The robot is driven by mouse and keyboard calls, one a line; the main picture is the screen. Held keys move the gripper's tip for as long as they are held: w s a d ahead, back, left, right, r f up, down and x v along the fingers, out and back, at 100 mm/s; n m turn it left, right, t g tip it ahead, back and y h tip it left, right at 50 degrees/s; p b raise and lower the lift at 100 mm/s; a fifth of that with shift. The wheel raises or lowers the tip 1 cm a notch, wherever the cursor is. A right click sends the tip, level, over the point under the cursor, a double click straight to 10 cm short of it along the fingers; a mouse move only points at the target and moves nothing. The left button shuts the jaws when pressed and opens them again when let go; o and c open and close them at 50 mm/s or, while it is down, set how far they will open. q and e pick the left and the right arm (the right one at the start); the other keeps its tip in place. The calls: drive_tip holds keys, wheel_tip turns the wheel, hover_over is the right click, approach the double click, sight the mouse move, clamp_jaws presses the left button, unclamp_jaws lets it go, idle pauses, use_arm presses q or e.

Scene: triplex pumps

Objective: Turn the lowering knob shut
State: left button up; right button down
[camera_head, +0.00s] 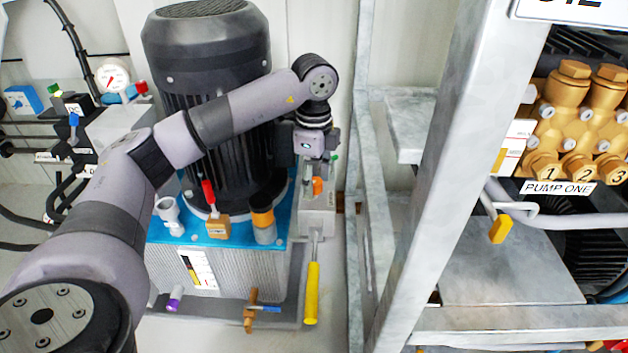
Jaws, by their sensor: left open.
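My left arm comes in from the left and reaches across the front of a dark motor. My left gripper (317,168) points down over a grey valve block (317,219) at the right of the blue-topped power unit. It is small and dark here; its jaws are open. A small orange knob (318,186) stands on the block right under the gripper, perhaps the lowering knob; I see no readable label. I cannot tell whether the fingers touch it or stand around it. My right gripper is out of view.
A yellow lever (312,292) hangs from the block's front. The black motor (205,45) rises to the left of the gripper. A grey steel frame (430,180) stands to the right, with brass pump one (570,125) behind it. A red-handled valve (209,192) stands on the blue top.

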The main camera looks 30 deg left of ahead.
use_arm(q)
drive_tip(key=shift+c, duration=0.4)
drive_tip(key=c, duration=1.1)
clamp_jaws()
